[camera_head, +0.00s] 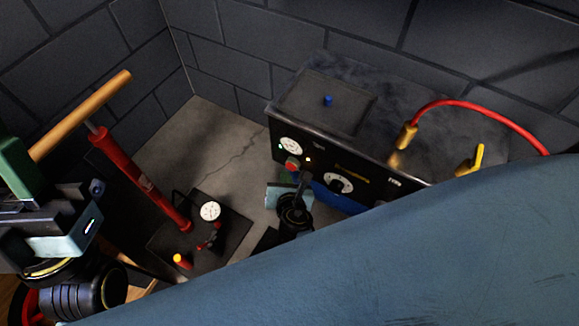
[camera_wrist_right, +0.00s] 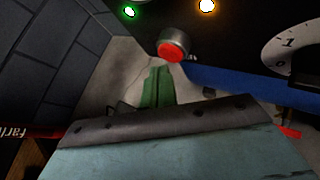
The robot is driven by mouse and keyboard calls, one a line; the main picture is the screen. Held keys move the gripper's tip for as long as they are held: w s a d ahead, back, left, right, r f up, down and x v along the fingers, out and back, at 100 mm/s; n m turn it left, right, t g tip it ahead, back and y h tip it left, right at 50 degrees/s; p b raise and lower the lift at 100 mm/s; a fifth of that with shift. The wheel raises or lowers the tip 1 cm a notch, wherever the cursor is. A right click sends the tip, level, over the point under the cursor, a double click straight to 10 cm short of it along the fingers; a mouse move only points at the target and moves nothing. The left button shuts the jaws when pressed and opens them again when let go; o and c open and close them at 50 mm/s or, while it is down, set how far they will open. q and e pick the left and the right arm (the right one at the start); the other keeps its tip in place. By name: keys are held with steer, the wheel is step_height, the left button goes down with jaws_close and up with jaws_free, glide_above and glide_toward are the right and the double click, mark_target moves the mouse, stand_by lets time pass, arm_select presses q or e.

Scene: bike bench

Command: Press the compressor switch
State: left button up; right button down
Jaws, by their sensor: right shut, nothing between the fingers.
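The compressor is a dark box (camera_head: 325,148) with a front panel, against the back wall. Its red push button (camera_head: 292,163), the likely switch, sits under a round gauge; the right wrist view shows it large (camera_wrist_right: 170,50) in a silver collar. A green lamp (camera_wrist_right: 129,11) and an orange lamp (camera_wrist_right: 207,6) glow above it. My right gripper (camera_head: 302,181) is shut and empty in front of the panel. Its green fingers (camera_wrist_right: 157,72) point at the button from just below in the wrist view; contact cannot be told. My left gripper (camera_head: 75,235) is at the far left, its fingers unclear.
A dial knob (camera_head: 340,183) is on the panel right of the button. A red hose (camera_head: 480,105) with brass ends lies on the right. A red floor pump (camera_head: 140,180) with a wooden handle and gauge stands left. My right arm covers the lower right.

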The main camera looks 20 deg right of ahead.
steer(key=shift+s+a+b, duration=0.2)
steer(key=shift+s+a, duration=0.75)
steer(key=shift+a, duration=0.25)
steer(key=shift+s+a+b, duration=0.15)
steer(key=shift+s+a, duration=0.75)
steer(key=shift+a, duration=0.25)
